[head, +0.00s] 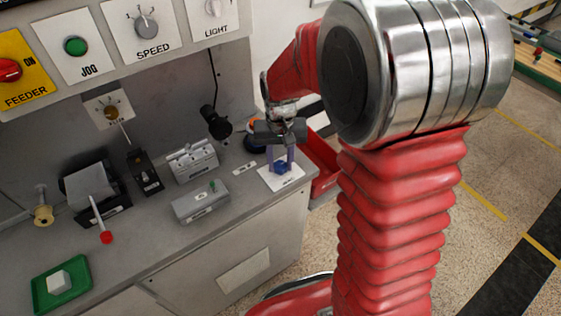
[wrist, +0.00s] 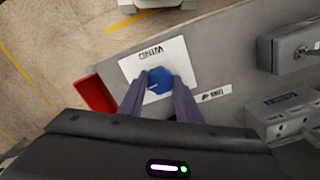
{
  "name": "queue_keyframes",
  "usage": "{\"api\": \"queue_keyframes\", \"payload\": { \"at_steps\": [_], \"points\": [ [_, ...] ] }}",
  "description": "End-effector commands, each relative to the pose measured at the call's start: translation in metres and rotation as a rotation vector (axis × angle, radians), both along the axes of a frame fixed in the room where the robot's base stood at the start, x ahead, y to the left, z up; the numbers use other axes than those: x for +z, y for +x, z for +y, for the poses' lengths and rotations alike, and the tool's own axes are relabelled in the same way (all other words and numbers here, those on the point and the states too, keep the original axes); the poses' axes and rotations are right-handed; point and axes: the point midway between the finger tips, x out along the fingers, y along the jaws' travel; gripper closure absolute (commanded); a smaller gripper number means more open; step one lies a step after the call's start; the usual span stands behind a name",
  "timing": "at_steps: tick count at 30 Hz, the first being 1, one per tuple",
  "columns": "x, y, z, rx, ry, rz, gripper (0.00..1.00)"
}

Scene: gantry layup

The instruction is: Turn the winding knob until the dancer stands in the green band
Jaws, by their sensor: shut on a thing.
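The winding knob (wrist: 157,79) is blue and sits on a white plate (wrist: 178,51) lettered WIND in the wrist view. In the head view the knob (head: 282,168) is at the right end of the grey bench, low between the fingers. My gripper (wrist: 159,84) has purple fingers closed on two sides of the knob. It comes down from above in the head view (head: 281,163). A white plate with a brass hub (head: 111,111) and a thin pale arm (head: 125,132) is on the back wall; I cannot tell whether this is the dancer. I cannot make out a green band.
Grey boxes (head: 201,202) stand left of the knob, and a black lamp-like part (head: 216,122) stands behind. A red bin (head: 326,180) hangs at the bench's right end. A red-tipped lever (head: 105,237), a spool (head: 42,214) and a green tray (head: 77,270) are further left.

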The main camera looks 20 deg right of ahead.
Motion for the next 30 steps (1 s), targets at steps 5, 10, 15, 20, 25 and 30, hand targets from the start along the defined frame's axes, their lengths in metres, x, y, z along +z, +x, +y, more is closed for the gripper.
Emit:
{"api": "queue_keyframes", "payload": {
  "at_steps": [5,10,15,20,25,30],
  "points": [
    [0.0004,0.0002,0.0001,-0.114,0.000,-0.001,0.92],
    [0.0004,0.0002,0.0001,-0.251,0.000,-0.001,0.92],
    [0.0005,0.0002,0.0002,-0.390,0.000,-0.001,0.92],
    [0.0005,0.0003,0.0003,-0.500,0.000,-0.001,0.92],
    [0.0005,0.0003,0.0004,-0.579,0.001,-0.001,0.92],
    [0.0006,0.0004,0.0003,-0.617,0.001,-0.001,0.92]
  ]
}}
